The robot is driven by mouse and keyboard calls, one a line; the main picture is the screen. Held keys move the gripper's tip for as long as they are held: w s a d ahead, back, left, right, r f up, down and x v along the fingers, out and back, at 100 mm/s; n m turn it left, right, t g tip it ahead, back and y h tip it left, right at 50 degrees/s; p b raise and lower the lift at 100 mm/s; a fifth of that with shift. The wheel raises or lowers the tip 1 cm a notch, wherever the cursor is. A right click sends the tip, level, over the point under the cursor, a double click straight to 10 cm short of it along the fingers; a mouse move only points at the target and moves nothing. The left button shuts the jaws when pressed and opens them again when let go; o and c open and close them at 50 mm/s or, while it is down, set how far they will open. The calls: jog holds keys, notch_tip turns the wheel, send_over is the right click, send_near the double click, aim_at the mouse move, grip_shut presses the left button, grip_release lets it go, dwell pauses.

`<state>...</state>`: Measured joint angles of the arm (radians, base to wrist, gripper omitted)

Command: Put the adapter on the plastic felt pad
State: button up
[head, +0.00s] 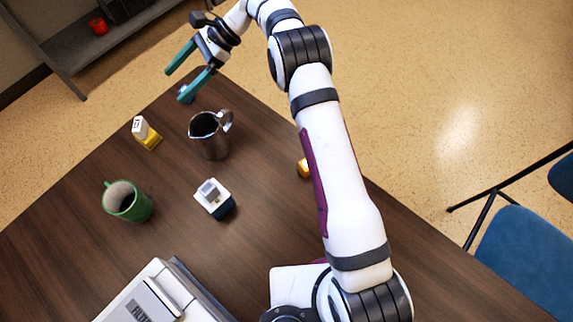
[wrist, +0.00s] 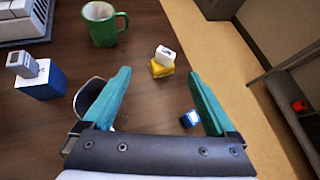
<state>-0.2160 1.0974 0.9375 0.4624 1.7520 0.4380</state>
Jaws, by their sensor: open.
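My gripper (head: 176,85) is open and empty, raised over the far edge of the table. In the wrist view, its two green fingers (wrist: 158,74) stand wide apart. A small white block (head: 140,126) with dark marks sits on a yellow block (head: 150,141); the white block (wrist: 165,53) and yellow block (wrist: 161,69) show between the fingertips in the wrist view. A grey-and-white block (head: 210,189) sits on a blue box with a white top (head: 222,210). A small blue-and-white object (wrist: 189,119) lies near the right finger. I cannot tell which is the adapter or the felt pad.
A metal pitcher (head: 210,137) stands near the table's middle, partly behind the left finger in the wrist view. A green mug (head: 128,201) stands at left. A grey-white machine (head: 150,295) fills the front. An orange item (head: 304,168) is beside my arm. A blue chair (head: 525,255) stands right.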

jog(key=s+d+r+n+t+h, duration=0.3)
jog(key=s+d+r+h, duration=0.2)
jog(key=s+d+r, duration=0.8)
jog(key=s+d+f+n+h, duration=0.2)
jog(key=s+d, duration=0.4)
jog(key=s, duration=0.4)
jog(key=s+d+f+n+t+h, duration=0.1)
jog(key=s+d+f+n+h, duration=0.1)
jog(key=s+d+f, duration=0.2)
jog(key=s+d, duration=0.3)
jog(key=s, duration=0.3)
jog(key=shift+s+f, duration=0.2)
